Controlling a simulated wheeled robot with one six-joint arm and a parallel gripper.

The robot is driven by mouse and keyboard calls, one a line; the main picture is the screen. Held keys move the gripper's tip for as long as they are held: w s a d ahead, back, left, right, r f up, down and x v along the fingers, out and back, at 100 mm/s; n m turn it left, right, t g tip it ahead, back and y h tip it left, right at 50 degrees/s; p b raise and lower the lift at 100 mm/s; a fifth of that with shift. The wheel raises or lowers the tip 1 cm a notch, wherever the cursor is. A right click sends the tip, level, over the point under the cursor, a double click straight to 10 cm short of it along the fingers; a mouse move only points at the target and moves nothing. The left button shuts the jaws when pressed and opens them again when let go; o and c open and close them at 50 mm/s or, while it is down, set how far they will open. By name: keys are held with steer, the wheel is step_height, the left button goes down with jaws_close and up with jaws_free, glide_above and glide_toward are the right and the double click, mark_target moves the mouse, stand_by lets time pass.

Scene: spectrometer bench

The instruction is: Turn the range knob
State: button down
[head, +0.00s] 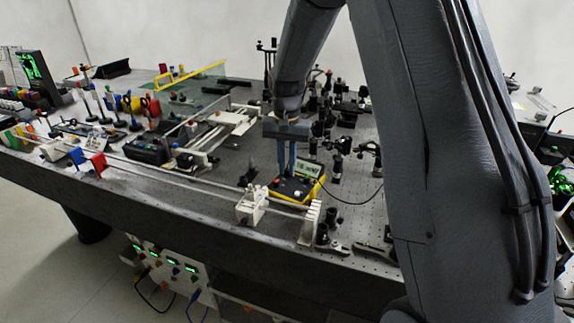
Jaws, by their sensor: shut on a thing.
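A yellow-edged meter box (311,190) with a dark face and a lit display (308,169) lies on the optical bench, right of the middle. The fingertips reach the meter's face. The range knob is hidden at the fingertips, and the fingers are shut on it as far as I can see.
A pale rail (200,184) runs along the front of the bench, with a white block (252,205) left of the meter. Several black optical mounts (340,150) stand to the right and behind. A black cable (360,201) leaves the meter on the right.

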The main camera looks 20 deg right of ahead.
mark_target(287, 170)
steer(key=shift+n, duration=2.2)
steer(key=c, duration=1.7)
jaws_free()
steer(key=shift+r+b, duration=0.95)
steer(key=shift+r, duration=3)
